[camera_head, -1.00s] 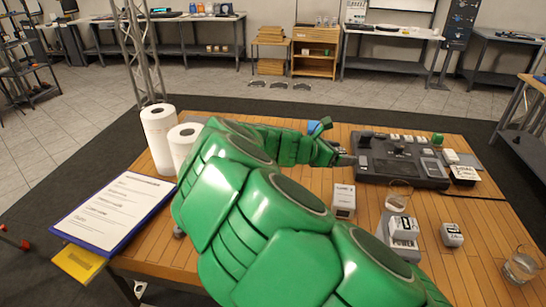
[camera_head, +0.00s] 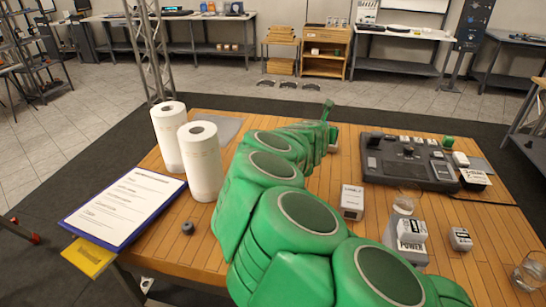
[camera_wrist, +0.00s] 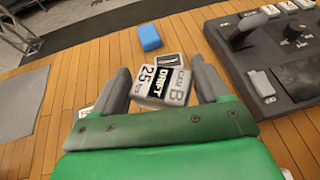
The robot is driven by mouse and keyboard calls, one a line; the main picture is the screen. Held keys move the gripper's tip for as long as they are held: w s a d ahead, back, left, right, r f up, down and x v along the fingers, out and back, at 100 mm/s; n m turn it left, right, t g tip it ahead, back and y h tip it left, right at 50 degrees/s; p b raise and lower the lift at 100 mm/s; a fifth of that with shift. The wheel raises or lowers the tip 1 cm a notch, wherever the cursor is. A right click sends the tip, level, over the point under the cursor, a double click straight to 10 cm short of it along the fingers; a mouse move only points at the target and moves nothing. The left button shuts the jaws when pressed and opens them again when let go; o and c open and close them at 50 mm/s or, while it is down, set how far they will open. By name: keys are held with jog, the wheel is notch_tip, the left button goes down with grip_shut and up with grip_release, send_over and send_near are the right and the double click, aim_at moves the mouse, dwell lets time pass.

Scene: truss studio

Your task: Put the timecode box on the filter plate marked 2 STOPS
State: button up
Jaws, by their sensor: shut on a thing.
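My gripper (camera_wrist: 163,98) is shut on a small grey box (camera_wrist: 168,72) with a label reading 25, DRIFT and CAM B, likely the timecode box. In the head view, my green arm hides most of the gripper and box. A flat grey plate (camera_wrist: 24,105) lies on the wood at the left of the wrist view, apart from the gripper. It seems to be the grey sheet (camera_head: 226,128) behind the paper rolls in the head view. No 2 STOPS marking is legible on it.
A blue block (camera_wrist: 149,37) lies beyond the held box. A dark control console (camera_head: 408,163) stands right of the gripper. Two white paper rolls (camera_head: 203,162) stand left of my arm. A labelled box (camera_head: 352,202) and a glass (camera_head: 528,270) stand front right.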

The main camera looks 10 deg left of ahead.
jog(key=s+a+r+n+g+y, duration=0.1)
jog(key=s+a+n+g+y, duration=0.7)
jog(key=s+a+n+y, duration=0.5)
jog(key=shift+w+a+f+n+y, duration=0.3)
jog(key=shift+w+a+f, duration=0.4)
jog(key=shift+w+f, duration=1.45)
jog(key=shift+w+a+f+n+y, duration=0.25)
jog(key=shift+w+a+f, duration=0.7)
jog(key=shift+w, duration=2.2)
jog(key=shift+w+a+f+n+y, duration=0.15)
jog(key=shift+w+a+f+n, duration=0.35)
jog(key=shift+w+f, duration=1.95)
jog(key=shift+f, duration=0.3)
jog(key=shift+w+f, duration=0.25)
jog(key=shift+f, duration=0.3)
jog(key=shift+f, duration=0.1)
jog(key=o, duration=1.1)
